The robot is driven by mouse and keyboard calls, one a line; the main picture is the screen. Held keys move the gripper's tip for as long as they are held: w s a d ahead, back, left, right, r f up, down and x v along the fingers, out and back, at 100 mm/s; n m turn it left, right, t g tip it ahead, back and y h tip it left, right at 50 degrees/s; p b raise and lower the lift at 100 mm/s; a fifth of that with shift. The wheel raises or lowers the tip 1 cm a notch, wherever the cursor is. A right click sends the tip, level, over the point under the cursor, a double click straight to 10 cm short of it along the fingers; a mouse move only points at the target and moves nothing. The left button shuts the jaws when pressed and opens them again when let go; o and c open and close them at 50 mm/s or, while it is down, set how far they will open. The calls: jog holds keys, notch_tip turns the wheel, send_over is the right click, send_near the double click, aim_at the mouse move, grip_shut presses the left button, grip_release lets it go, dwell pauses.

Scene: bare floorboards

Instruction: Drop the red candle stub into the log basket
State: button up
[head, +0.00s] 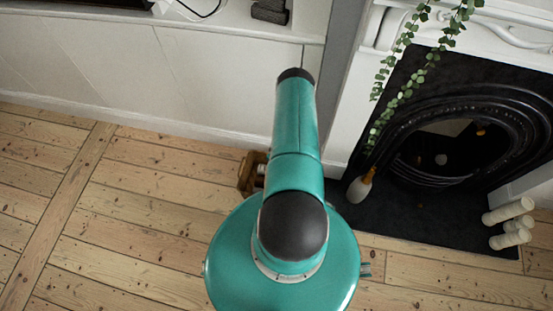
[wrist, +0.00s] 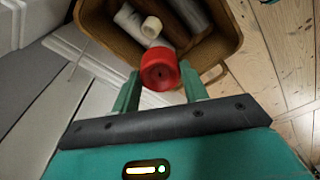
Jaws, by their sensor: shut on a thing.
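The red candle stub (wrist: 160,72) is between the two fingers of my gripper (wrist: 158,88) in the wrist view. My gripper is shut on it. The log basket (wrist: 112,54) is a brown, open-topped container just beyond the stub in the wrist view, with pale and dark logs inside. The stub shows in front of the basket's near rim and opening; its exact height above it I cannot tell. In the head view only a part of the basket (head: 246,172) shows beside my arm, near the white cabinet. My gripper is hidden there behind my arm.
A black fireplace (head: 440,135) with a dark hearth stands at the right, with pale candles (head: 511,222) at its edge. A brush-like thing (head: 360,187) stands by the hearth. A white cabinet (head: 150,65) runs along the back left. The floorboards (head: 130,225) at left are clear.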

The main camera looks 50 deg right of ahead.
jog(key=shift+f, duration=2.05)
jog(key=o, duration=1.1)
jog(key=shift+c, duration=0.2)
jog(key=shift+r, duration=0.1)
notch_tip(320, 180, up, 14)
jog(key=s, duration=0.1)
jog(key=shift+s+a+f, duration=0.15)
jog(key=shift+s+f, duration=0.05)
jog(key=shift+s, duration=0.15)
